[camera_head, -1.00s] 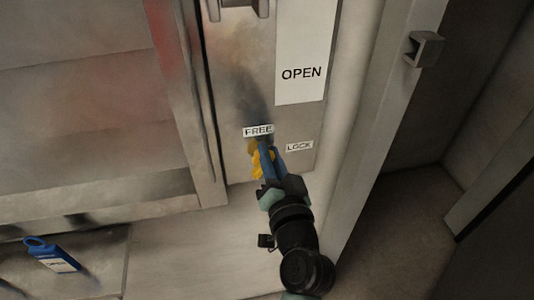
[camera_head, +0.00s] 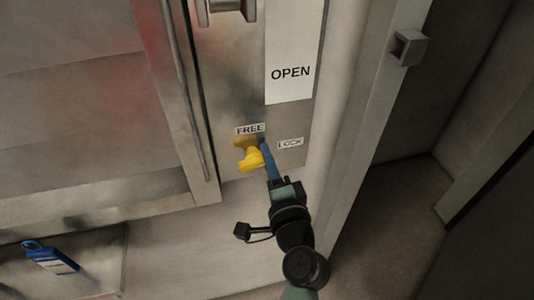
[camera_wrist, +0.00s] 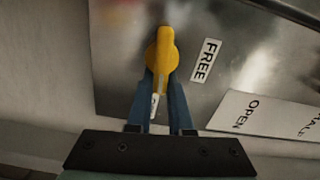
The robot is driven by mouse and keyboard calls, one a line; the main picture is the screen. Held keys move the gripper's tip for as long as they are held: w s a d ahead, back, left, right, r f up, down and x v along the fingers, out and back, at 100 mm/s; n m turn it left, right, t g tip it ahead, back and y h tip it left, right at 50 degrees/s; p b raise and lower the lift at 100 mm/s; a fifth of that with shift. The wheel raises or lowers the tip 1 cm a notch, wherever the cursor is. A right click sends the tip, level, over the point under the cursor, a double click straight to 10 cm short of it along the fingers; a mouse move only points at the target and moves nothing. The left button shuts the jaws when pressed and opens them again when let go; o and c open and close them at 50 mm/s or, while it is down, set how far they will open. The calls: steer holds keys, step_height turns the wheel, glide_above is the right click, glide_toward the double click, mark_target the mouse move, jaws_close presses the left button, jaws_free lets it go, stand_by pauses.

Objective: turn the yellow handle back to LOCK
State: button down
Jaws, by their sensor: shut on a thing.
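The yellow handle (camera_head: 251,158) sits on the metal panel just below the FREE label (camera_head: 250,129). The LOCK label (camera_head: 290,143) is to its right. My gripper (camera_head: 264,150) reaches up from below, its blue fingers beside the handle in the head view. In the wrist view, the handle (camera_wrist: 162,52) stands along the line of the fingers, its lower end between the blue fingertips (camera_wrist: 162,85). My gripper is shut on it. The FREE label (camera_wrist: 206,60) is right of the handle there. A partly hidden white label shows between the fingers.
A white OPEN sign (camera_head: 290,75) is higher on the panel, with a metal latch (camera_head: 228,6) at the top. A blue tag (camera_head: 50,257) lies at lower left. A square metal block (camera_head: 409,48) sticks out from the frame at right.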

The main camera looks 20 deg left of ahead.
steer(key=shift+f+m, duration=0.15)
steer(key=shift+m, duration=0.45)
steer(key=c, duration=0.8)
jaws_free()
steer(key=shift+d, duration=0.1)
steer(key=b+v, duration=0.1)
steer(key=v, duration=1.2)
steer(key=shift+b, duration=0.3)
